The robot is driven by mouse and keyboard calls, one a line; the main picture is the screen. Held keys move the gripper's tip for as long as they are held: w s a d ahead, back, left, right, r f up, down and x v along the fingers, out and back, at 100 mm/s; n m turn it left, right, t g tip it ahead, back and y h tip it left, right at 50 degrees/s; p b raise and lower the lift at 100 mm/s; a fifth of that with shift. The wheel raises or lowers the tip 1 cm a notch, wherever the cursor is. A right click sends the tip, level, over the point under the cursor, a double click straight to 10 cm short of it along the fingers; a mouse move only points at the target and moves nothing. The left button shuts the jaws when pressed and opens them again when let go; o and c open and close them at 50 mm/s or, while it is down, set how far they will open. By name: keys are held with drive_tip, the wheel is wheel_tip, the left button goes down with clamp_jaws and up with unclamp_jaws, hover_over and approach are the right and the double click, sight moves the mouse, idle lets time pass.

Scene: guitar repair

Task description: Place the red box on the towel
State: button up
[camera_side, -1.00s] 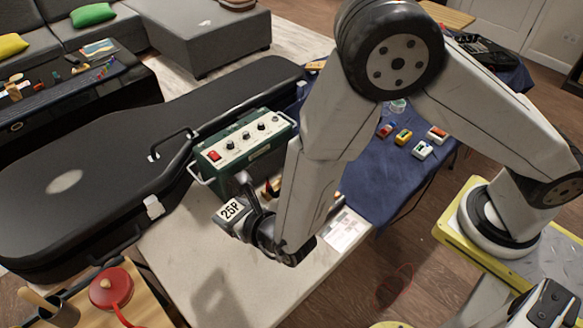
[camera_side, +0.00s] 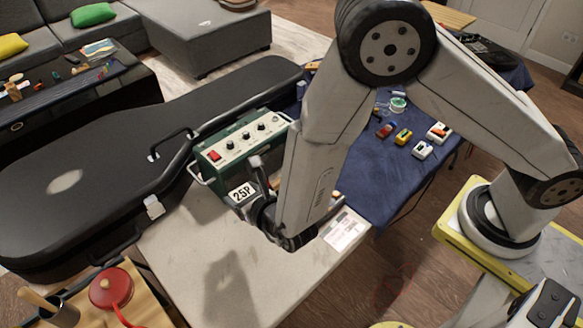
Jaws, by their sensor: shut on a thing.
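My gripper (camera_side: 256,172) is over the pale table, in front of the green control box, with its jaws shut. What it holds is too small and covered to make out. A small reddish-orange patch (camera_side: 275,184) shows between the gripper and my forearm; I cannot tell whether it is the red box. A blue cloth (camera_side: 378,185) is spread to the right of my arm and may be the towel.
A green control box (camera_side: 240,145) stands close behind the gripper. A large black guitar case (camera_side: 100,165) lies to the left. Several small coloured boxes (camera_side: 403,136) sit on the cloth. A printed sheet (camera_side: 343,231) lies at the pale table's (camera_side: 185,245) right edge.

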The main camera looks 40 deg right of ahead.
drive_tip(key=d+m+g+h, duration=0.4)
drive_tip(key=d+m+h, duration=0.5)
drive_tip(key=d, duration=1.3)
drive_tip(key=s+d+m+g+h, duration=0.4)
drive_tip(key=s+d+m+g, duration=0.45)
drive_tip(key=d, duration=0.55)
drive_tip(key=shift+g, duration=0.45)
drive_tip(key=shift+w+d+f, duration=0.7)
drive_tip(key=shift+w+f, duration=0.75)
drive_tip(key=shift+w, duration=0.65)
drive_tip(key=shift+w+d+f, duration=0.75)
drive_tip(key=shift+w+f, duration=0.7)
drive_tip(key=shift+w, duration=0.65)
drive_tip(key=shift+w+d+f, duration=0.7)
drive_tip(key=shift+w+f, duration=0.75)
drive_tip(key=shift+w, duration=0.65)
drive_tip(key=shift+w+d+f, duration=0.1)
drive_tip(key=shift+w+f, duration=0.1)
drive_tip(key=shift+f, duration=1.6)
